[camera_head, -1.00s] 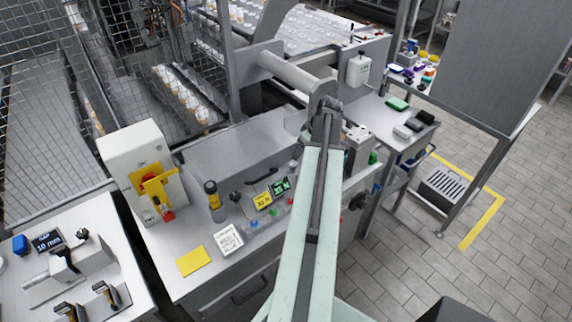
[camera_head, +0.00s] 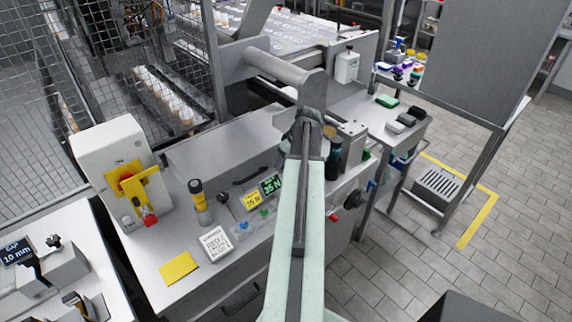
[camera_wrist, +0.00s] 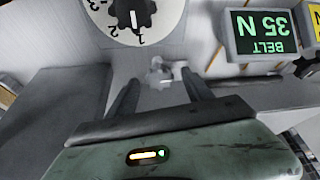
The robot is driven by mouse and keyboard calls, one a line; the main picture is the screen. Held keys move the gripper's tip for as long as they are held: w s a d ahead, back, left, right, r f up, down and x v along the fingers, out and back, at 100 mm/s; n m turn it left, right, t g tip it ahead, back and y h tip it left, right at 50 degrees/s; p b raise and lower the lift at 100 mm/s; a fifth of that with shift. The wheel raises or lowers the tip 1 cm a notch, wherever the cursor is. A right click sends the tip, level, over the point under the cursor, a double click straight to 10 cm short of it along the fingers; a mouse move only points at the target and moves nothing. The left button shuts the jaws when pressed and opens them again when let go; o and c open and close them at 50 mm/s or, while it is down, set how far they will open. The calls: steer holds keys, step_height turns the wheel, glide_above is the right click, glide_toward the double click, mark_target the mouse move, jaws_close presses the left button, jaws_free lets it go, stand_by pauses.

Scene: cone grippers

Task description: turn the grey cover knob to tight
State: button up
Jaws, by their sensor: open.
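In the wrist view a small pale grey knob-like part (camera_wrist: 163,73) sits on the grey surface, beyond and between the fingers of my gripper (camera_wrist: 160,92). I take it for the grey cover knob, but its setting is too small to read. The two dark fingers are apart with nothing between their tips, and I see no contact. In the head view my pale green arm (camera_head: 303,215) reaches over the bench, and its end hides the knob and the fingertips.
A white dial with a black pointer (camera_wrist: 135,14) lies just above the fingers.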

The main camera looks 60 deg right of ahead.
steer(key=shift+r, duration=0.1)
steer(key=c, duration=1.2)
steer(key=shift+s+d, duration=0.1)
steer(key=shift+d, duration=0.1)
jaws_close()
steer(key=shift+a, duration=0.2)
steer(key=m+h, duration=0.1)
steer(key=m, duration=0.2)
steer(key=shift+a, duration=0.2)
steer(key=m+h, duration=0.1)
steer(key=m, duration=0.1)
steer(key=m+g, duration=0.1)
steer(key=m, duration=0.2)
steer(key=shift+w+a+g+h, duration=0.1)
steer(key=shift+w+g+h, duration=0.1)
steer(key=shift+g+h, duration=0.15)
steer(key=m+g+h, duration=0.1)
steer(key=m, duration=0.3)
steer(key=shift+w+m, duration=0.15)
steer(key=shift+m, duration=0.25)
steer(key=shift+w+a+m+g, duration=0.1)
steer(key=shift+m+g, duration=0.5)
steer(key=shift+m, duration=0.7)
steer(key=shift+m+g, duration=0.55)
steer(key=shift+m, duration=0.75)
